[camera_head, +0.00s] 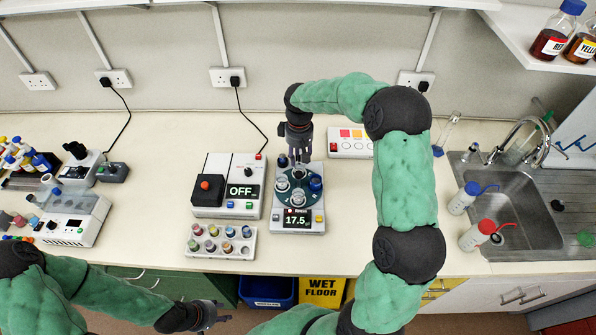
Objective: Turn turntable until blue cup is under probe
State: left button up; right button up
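The turntable (290,208) is a round dark teal disc on a light grey device with a "17.5" display. Several cups stand on it. The blue cup (316,184) is at its right side; a clear cup (298,197) is at the front, and others are at the left and back. My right gripper (299,158) points down at the back edge of the turntable. Whether it touches anything, and how wide its fingers are, I cannot tell. I cannot make out the probe clearly; it may be behind the gripper. My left gripper (207,315) is low, in front of the bench; its fingers are unclear.
A box reading "OFF" (243,191) with a red button stands left of the turntable. A rack of coloured vials (221,252) is in front of it. A panel with coloured squares (349,148) is behind, partly hidden by my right arm. A sink (520,190) is at right.

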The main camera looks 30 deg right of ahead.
aim_at(299, 173)
notch_tip(299, 173, down, 9)
jog(key=shift+w+r, duration=0.15)
jog(key=shift+c, duration=0.3)
grip_shut()
